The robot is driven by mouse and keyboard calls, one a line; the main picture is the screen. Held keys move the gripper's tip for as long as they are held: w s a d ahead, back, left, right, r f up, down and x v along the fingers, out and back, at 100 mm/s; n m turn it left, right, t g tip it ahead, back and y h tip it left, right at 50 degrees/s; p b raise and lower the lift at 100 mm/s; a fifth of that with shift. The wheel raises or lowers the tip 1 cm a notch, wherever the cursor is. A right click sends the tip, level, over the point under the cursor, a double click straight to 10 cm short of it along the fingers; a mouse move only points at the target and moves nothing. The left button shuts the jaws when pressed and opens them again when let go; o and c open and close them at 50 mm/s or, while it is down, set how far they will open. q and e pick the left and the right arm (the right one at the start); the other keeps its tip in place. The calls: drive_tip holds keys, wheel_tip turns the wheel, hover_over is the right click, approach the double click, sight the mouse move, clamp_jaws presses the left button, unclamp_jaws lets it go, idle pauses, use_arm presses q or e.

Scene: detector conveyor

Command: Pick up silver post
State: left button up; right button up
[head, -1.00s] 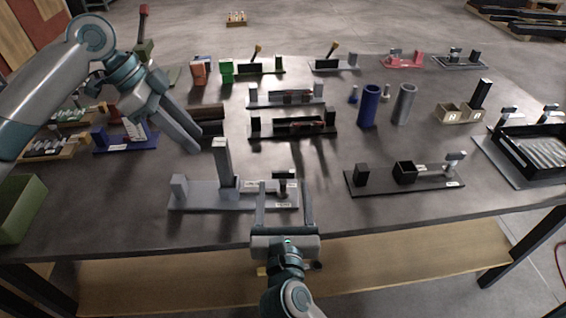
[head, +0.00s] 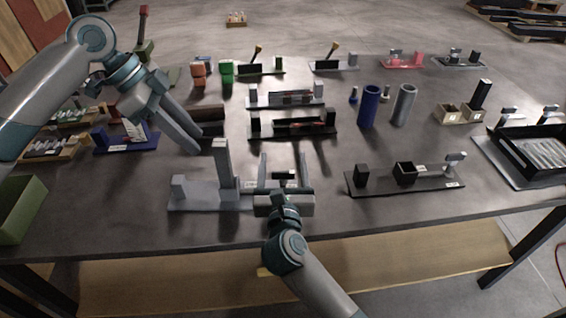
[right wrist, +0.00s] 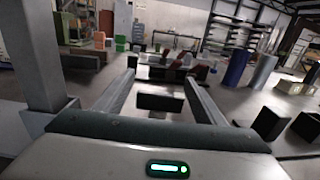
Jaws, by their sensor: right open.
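A grey fixture (head: 207,196) on the near part of the table carries a tall grey upright (head: 222,160) and a small dark-topped piece (head: 284,175) at its right end. Which part is the silver post is not clear. My right gripper (head: 283,156) is open, with one finger on either side of the dark-topped piece and right of the upright. In the right wrist view a dark block (right wrist: 160,102) shows between the fingers, apart from both. The piece's lower part is hidden by my gripper. My left gripper (head: 180,135) hangs over the table's left side; its jaw opening is unclear.
A black fixture (head: 410,184) stands to the right. A blue cylinder (head: 369,106) and a grey cylinder (head: 404,104) stand behind it. Other fixtures fill the back. A green box (head: 22,208) is at the left edge. The table's near right is clear.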

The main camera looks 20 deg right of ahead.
sight(218, 145)
drive_tip(key=shift+c, duration=0.3)
drive_tip(key=c, duration=1.5)
use_arm(q)
drive_tip(key=o, duration=0.3)
use_arm(e)
clamp_jaws()
use_arm(q)
drive_tip(key=shift+o, duration=0.3)
drive_tip(key=shift+s+d+r+y, duration=0.2)
drive_tip(key=shift+d+y, duration=0.2)
drive_tip(key=shift+d, duration=0.2)
drive_tip(key=d+y, duration=0.1)
drive_tip(key=d+r+y, duration=0.1)
drive_tip(key=s+d+r+m+y, duration=0.1)
drive_tip(key=shift+d, duration=0.25)
drive_tip(key=shift+s+d+r+t+y, duration=0.1)
drive_tip(key=shift+d+r+t+y, duration=0.35)
drive_tip(key=shift+y, duration=0.55)
drive_tip(key=shift+a, duration=0.1)
drive_tip(key=shift+f, duration=0.15)
